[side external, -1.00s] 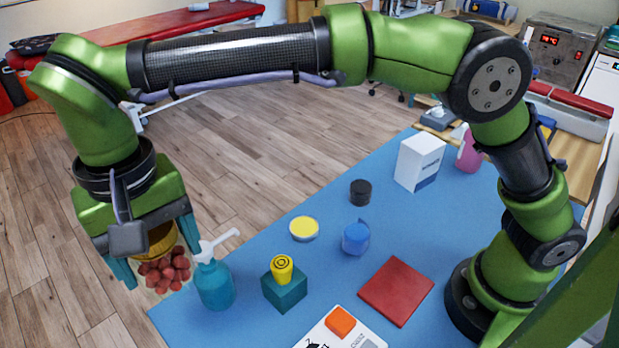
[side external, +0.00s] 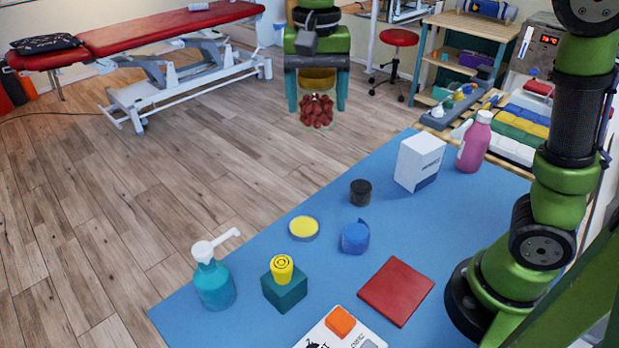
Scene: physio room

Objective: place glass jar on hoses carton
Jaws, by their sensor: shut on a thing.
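The glass jar (side external: 316,112) has a dull gold lid and dark red contents. My gripper (side external: 317,101) is shut on it, with one teal finger on each side of the lid, and holds it upright. In this view the jar shows against the wood floor, beyond the far edge of the blue table. I cannot tell which thing is the hoses carton. A white box (side external: 416,165) stands at the table's far right, but its print is too small to read.
On the blue table (side external: 210,325) stand a teal pump bottle (side external: 214,284), a teal block (side external: 285,291) with a yellow item, a blue tape roll (side external: 355,238), a black pot (side external: 360,192), a red square (side external: 396,291) and a pink bottle (side external: 474,142). A wooden shelf and red stool stand behind.

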